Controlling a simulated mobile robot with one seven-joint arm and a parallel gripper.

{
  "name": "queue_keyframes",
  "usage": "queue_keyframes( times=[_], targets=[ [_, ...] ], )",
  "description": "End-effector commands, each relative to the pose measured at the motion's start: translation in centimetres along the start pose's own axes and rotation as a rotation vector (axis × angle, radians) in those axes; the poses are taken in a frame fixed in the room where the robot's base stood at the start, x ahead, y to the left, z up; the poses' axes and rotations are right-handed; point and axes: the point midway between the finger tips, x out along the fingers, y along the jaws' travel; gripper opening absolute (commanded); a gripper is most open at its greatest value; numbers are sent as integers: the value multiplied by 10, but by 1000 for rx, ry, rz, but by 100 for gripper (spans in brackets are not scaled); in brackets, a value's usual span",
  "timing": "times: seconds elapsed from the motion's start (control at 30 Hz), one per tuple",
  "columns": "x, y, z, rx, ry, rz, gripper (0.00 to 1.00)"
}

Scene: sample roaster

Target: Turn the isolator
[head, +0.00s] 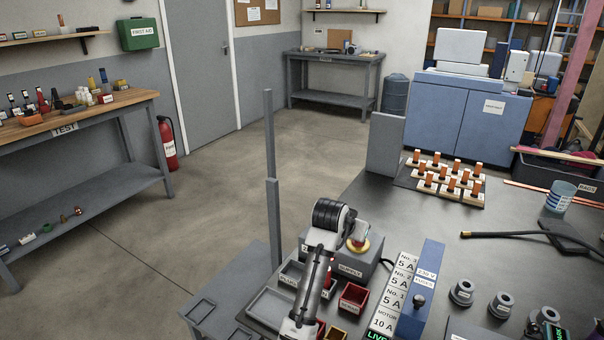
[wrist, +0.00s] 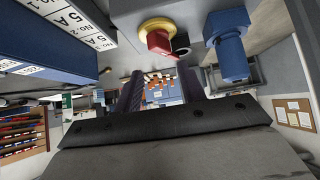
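The isolator is a red knob (wrist: 158,40) on a yellow round plate (wrist: 156,25), fixed to a grey box (wrist: 195,12). In the head view the yellow plate (head: 357,248) shows on top of the grey box, which is labelled SUPPLY (head: 350,271); my arm hides part of it. My gripper (wrist: 160,75) has its two dark fingers spread apart, with nothing between them. The red knob appears just above the gap in the wrist view, apart from the fingers. In the head view my arm hides the fingertips.
A blue fitting (wrist: 229,48) sticks out from the box beside the knob. A label strip and blue fuse unit (head: 427,280) stand right of the box. Small trays, including a red one (head: 353,297), lie in front. A grey post (head: 273,220) rises at the left. The bench behind is partly clear.

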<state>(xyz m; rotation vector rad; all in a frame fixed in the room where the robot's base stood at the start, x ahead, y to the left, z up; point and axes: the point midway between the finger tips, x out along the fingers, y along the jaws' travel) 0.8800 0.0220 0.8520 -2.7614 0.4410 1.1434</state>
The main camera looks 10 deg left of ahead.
Motion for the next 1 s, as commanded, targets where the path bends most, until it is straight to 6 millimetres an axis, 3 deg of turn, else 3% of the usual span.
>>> queue_keyframes(
  times=[0.2, 0.6, 1.0],
  targets=[
    [-42, -3, -3, -6, 18, -9, 40],
    [-91, -51, -46, -80, 287, -119, 40],
    [-149, -94, -74, -133, 518, -232, 40]
  ],
)
